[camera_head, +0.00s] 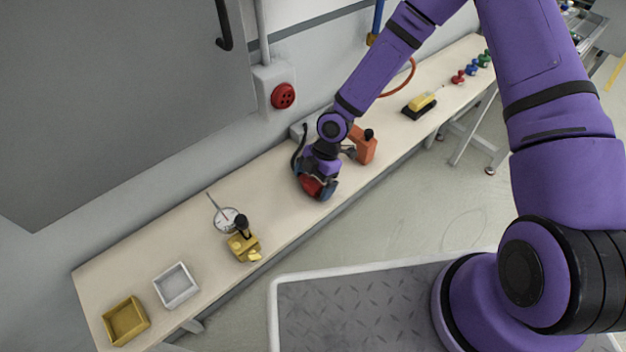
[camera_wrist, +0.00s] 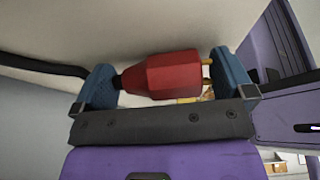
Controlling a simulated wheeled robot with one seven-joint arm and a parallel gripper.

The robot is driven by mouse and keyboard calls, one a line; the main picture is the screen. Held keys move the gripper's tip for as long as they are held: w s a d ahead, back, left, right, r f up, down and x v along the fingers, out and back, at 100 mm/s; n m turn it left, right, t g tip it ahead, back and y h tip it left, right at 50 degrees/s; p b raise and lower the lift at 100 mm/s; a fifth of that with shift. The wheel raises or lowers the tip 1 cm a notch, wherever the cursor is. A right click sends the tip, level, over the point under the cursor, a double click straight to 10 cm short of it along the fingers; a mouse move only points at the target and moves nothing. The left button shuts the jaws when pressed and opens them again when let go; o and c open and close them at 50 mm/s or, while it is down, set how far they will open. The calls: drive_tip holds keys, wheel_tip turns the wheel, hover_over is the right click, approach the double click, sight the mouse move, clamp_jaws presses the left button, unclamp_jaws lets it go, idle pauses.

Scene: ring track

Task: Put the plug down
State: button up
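The plug (camera_wrist: 172,75) is red with brass pins and a black cable at its other end. In the wrist view it lies crosswise between the two blue fingers, its pins toward the right finger and its cable end at the left one. My gripper (camera_head: 316,182) is low over the middle of the bench, with the red plug (camera_head: 311,186) showing between its fingers. Whether the plug rests fully on the bench is hard to tell.
An orange block (camera_head: 364,147) stands close right of my gripper. A red wall socket (camera_head: 283,95) is behind. A yellow device (camera_head: 242,244), a dial gauge (camera_head: 227,220), a white tray (camera_head: 176,287) and a yellow tray (camera_head: 127,322) are left. Bench (camera_head: 281,211) space left of the gripper is clear.

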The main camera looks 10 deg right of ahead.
drive_tip(key=v, duration=1.2)
drive_tip(key=shift+d+r, duration=0.1)
drive_tip(key=s+d+r+m+t+h, duration=0.25)
drive_tip(key=d+r+m, duration=0.45)
drive_tip(key=r, duration=0.4)
drive_tip(key=s+d+r+m+t+h, duration=0.1)
drive_tip(key=s+d+r+m+h, duration=0.15)
drive_tip(key=d+r+m, duration=0.65)
drive_tip(key=s+d+r+m+t, duration=0.2)
drive_tip(key=s+r+m, duration=0.2)
drive_tip(key=s+r, duration=0.4)
drive_tip(key=s+d+r+m+t+y, duration=0.1)
drive_tip(key=s+r+m, duration=0.3)
drive_tip(key=s+r, duration=0.5)
drive_tip(key=shift+d+m+t, duration=0.4)
drive_tip(key=shift+d+t, duration=0.05)
drive_tip(key=shift+t, duration=0.2)
drive_tip(key=shift+r, duration=0.1)
drive_tip(key=shift+c, duration=0.5)
